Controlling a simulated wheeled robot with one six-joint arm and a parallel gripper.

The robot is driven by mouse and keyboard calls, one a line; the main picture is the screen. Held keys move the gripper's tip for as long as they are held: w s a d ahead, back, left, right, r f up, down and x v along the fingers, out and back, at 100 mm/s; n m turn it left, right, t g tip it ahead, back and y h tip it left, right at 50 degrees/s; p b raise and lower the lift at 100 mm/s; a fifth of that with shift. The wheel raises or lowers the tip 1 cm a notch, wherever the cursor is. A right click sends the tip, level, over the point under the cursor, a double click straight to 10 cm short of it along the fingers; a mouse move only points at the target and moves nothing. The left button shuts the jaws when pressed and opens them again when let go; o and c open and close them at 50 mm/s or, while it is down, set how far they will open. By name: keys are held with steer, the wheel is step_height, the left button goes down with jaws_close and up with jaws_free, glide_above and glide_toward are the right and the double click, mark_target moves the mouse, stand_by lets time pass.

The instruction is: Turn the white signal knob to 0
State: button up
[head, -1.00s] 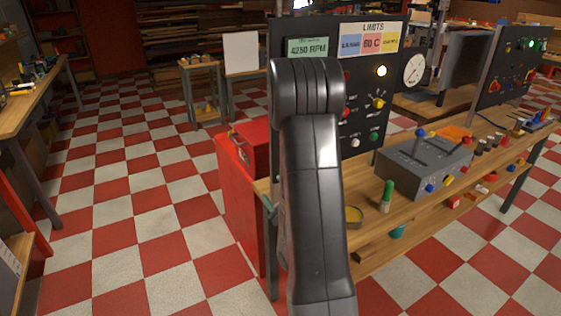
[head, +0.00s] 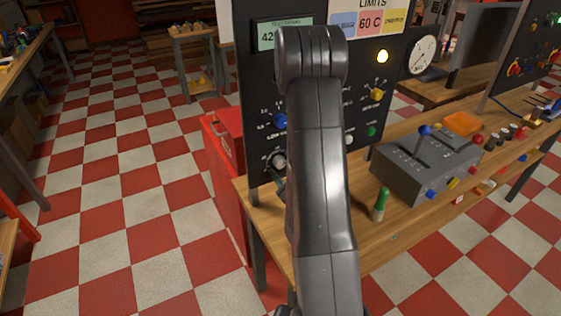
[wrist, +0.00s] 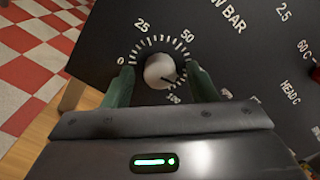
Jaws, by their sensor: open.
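A white round knob (wrist: 160,70) sits on a dark panel in the wrist view, inside a printed dial with 0 at left, 25 and 50 above, and 100 at lower right. A dark pointer mark on it points to the lower right, toward the 100 end. My gripper (wrist: 162,84) is open, one green finger on each side of the knob, with visible gaps on both sides. The white knob also shows in the head view (head: 279,161), low on the panel beside my arm. My arm hides most of the gripper there.
The black panel (head: 262,95) stands on a wooden bench (head: 262,212). A blue knob (head: 281,121) is above the white one. A grey lever box (head: 410,178) and green-topped peg (head: 381,203) are to the right. A red cabinet (head: 222,172) stands at left, beside open checkered floor.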

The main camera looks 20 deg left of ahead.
steer(key=c, duration=1)
